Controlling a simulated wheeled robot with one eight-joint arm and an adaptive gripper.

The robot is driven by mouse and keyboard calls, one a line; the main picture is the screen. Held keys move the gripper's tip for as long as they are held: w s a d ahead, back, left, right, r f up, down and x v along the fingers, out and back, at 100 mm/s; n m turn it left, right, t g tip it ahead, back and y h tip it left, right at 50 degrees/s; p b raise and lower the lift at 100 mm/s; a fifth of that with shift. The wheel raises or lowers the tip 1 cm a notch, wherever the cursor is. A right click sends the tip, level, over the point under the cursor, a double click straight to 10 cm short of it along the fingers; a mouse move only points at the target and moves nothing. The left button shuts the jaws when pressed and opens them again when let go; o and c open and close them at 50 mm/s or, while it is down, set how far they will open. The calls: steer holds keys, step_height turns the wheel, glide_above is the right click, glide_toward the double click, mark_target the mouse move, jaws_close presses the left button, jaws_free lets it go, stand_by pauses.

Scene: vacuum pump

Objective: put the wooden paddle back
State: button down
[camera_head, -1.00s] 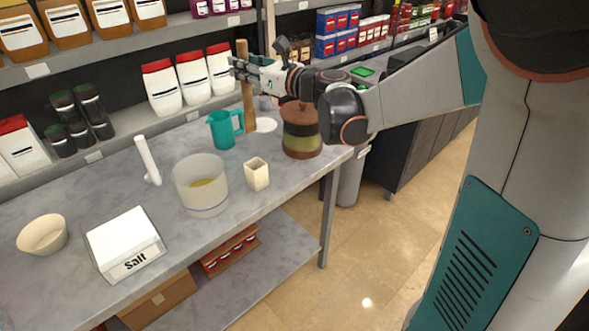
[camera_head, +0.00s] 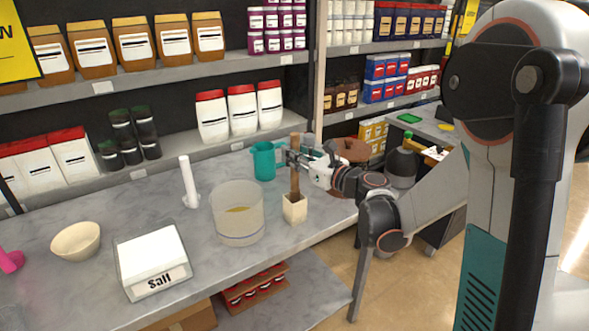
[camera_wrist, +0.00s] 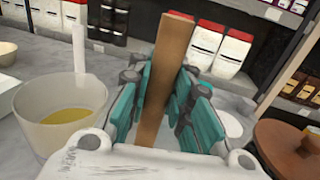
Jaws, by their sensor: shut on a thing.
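The wooden paddle (camera_head: 295,181) is a flat brown strip standing roughly upright at the right part of the table. My gripper (camera_head: 294,160) is shut on its upper part. In the wrist view the paddle (camera_wrist: 170,65) stands between the teal finger pads of my gripper (camera_wrist: 162,105). A small square cream holder (camera_head: 294,211) stands directly below. The paddle's lower end meets the holder's open top in the head view; I cannot tell how deep it is inside. The wrist view hides the lower end and the holder.
A clear beaker (camera_head: 237,214) with yellow liquid stands just left of the holder. A teal jug (camera_head: 264,161) is behind, and a brown-lidded jar (camera_head: 352,151) is to the right. A salt box (camera_head: 152,262) and bowl (camera_head: 76,240) are farther left.

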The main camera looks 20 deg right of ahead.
steer(key=shift+f+b, duration=0.55)
steer(key=shift+f, duration=1.15)
steer(key=shift+f, duration=0.2)
steer(key=c, duration=1.4)
jaws_free()
steer(key=shift+c, duration=0.2)
steer(key=shift+r, duration=0.1)
steer(key=shift+r, duration=0.15)
steer(key=p+v, duration=0.2)
steer(key=v, duration=1)
